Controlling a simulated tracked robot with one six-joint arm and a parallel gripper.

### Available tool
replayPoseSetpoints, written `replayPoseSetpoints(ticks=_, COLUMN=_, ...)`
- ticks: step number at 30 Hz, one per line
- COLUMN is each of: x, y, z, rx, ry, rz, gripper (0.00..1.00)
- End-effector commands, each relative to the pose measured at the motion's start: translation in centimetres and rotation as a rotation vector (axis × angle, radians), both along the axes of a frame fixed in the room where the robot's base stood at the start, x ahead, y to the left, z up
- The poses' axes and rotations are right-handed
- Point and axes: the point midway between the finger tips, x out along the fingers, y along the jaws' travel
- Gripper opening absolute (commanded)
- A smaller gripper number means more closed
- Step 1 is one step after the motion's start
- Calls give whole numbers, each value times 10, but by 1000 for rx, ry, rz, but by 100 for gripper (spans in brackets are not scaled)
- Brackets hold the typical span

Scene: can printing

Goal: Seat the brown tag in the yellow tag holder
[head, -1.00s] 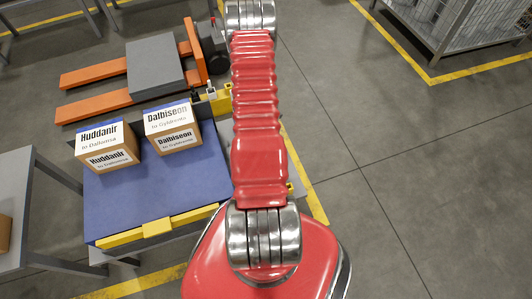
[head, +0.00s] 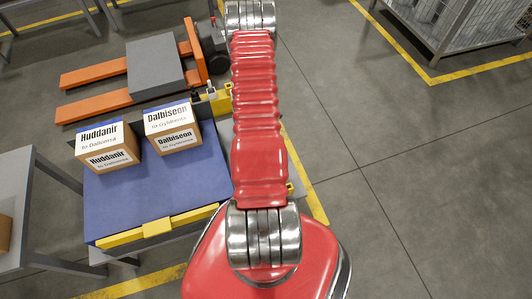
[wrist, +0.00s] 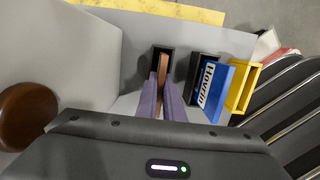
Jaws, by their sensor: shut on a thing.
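In the wrist view my gripper (wrist: 162,100) has purple fingers shut on a narrow brown tag (wrist: 164,72). The tag's far end is at a black rectangular holder (wrist: 161,50); I cannot tell whether it is inside or just above it. In the head view my gripper is hidden behind my red arm.
Between the fingers and the yellow holder are another black holder (wrist: 205,66) and a blue piece with a white lettered label (wrist: 212,88). A grey wall (wrist: 70,50) and a brown round thing (wrist: 28,115) are at left. Two boxes (head: 106,147) (head: 173,127) stand on the blue table top (head: 150,205).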

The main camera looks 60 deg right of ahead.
Motion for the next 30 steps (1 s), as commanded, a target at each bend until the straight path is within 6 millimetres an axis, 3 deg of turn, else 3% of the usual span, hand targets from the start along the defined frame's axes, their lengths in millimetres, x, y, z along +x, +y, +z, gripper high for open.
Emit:
replayPoseSetpoints(ticks=14, x=0, y=-1, z=10, rx=-2, ry=0, rz=-1, gripper=0)
replayPoseSetpoints(ticks=30, x=0, y=-1, z=83, rx=-2, ry=-1, rz=-1, gripper=0)
